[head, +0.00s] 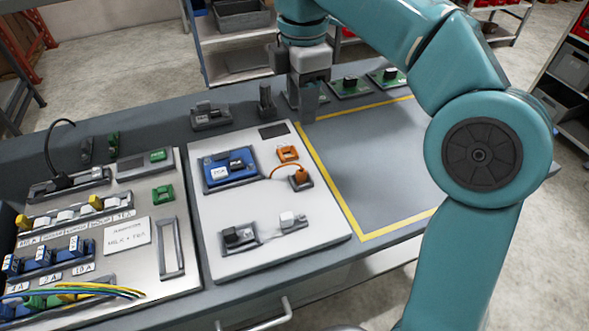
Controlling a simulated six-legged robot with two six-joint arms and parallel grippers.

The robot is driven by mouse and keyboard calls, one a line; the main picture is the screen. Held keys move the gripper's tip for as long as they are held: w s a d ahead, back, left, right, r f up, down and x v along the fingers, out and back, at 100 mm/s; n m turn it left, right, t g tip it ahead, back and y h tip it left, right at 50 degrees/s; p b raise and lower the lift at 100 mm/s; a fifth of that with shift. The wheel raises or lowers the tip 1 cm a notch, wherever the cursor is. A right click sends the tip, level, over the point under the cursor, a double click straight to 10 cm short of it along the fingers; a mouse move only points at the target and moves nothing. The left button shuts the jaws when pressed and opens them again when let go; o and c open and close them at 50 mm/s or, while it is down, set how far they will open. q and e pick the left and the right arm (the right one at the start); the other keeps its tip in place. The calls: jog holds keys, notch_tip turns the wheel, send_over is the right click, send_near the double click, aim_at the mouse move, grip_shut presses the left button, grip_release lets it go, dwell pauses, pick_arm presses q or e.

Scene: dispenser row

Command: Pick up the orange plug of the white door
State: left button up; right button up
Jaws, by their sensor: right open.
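The white door (282,215) is a pale panel lying in the middle of the grey bench. A blue unit (222,182) is mounted on its upper left. A thin orange cable arches from the blue unit to the orange plug (299,175), which sits in a dark holder on the door's right side. An orange square frame (288,153) is just behind the plug. My right gripper (302,103) is open above the back edge of the door, behind the plug and apart from it. Its fingers partly hide a green board behind them. My left gripper does not show.
Yellow tape (349,213) borders a clear area on the right. A crowded panel (152,265) with coloured wires lies left. Small holders (211,117) stand along the back.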

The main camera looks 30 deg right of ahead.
jog(key=b, duration=0.3)
send_over(301, 170)
notch_tip(301, 170, down, 10)
jog(key=shift+d+f, duration=0.15)
notch_tip(301, 170, down, 6)
jog(key=shift+r+b, duration=0.1)
jog(key=shift+b, duration=0.7)
jog(key=shift+s+a, duration=0.1)
jog(key=shift+a, duration=0.1)
jog(key=shift+c, duration=0.3)
jog(key=shift+r, duration=0.1)
grip_shut()
